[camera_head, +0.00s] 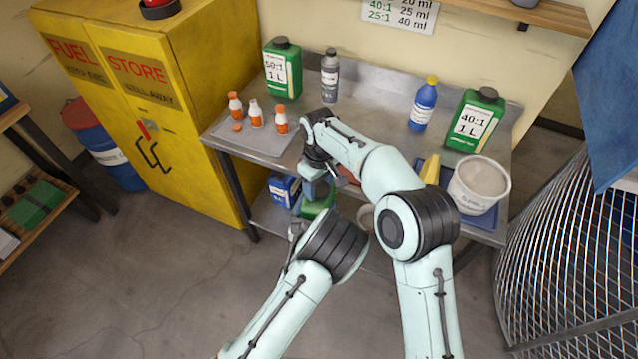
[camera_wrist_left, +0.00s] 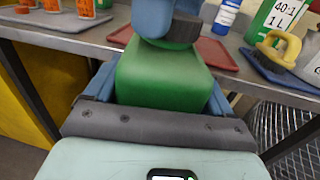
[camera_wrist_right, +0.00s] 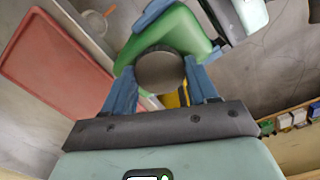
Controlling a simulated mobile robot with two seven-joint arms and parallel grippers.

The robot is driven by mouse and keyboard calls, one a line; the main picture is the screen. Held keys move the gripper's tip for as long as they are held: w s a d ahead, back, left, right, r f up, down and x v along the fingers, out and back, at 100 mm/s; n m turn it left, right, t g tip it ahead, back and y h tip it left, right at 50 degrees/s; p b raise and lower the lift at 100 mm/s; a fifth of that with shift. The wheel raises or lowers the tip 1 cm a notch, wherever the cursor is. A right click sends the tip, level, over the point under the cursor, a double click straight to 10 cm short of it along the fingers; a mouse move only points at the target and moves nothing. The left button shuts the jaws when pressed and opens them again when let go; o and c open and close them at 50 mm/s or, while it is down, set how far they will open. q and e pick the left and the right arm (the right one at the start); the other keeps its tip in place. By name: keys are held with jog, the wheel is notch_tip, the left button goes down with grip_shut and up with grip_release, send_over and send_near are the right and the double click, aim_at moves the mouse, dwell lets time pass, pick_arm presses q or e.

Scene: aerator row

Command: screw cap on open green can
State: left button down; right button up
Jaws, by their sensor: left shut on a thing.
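The green can (camera_wrist_left: 160,85) hangs in front of the workbench, held by my left gripper (camera_wrist_left: 160,88), whose blue fingers press on its two sides. In the head view the can (camera_head: 318,205) is partly hidden by my arms. A dark round cap (camera_wrist_right: 160,72) sits over the can's top; it also shows in the left wrist view (camera_wrist_left: 178,33). Whether it is seated on the neck is hidden. My right gripper (camera_wrist_right: 160,80) is above the can, its blue fingers on both sides of the cap. I cannot tell whether they press on it.
The workbench carries small orange-capped bottles (camera_head: 256,113), a green jug (camera_head: 283,68), a grey bottle (camera_head: 330,75), a blue bottle (camera_head: 423,104), another green jug (camera_head: 474,120) and a white bucket (camera_head: 478,184). A red tray (camera_wrist_right: 60,70) lies behind the can. A yellow cabinet (camera_head: 130,100) stands left.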

jog(key=shift+m, duration=1.7)
jog(key=o, duration=1.2)
jog(key=shift+c, duration=0.2)
jog(key=shift+r, duration=0.15)
jog(key=shift+r, duration=2.15)
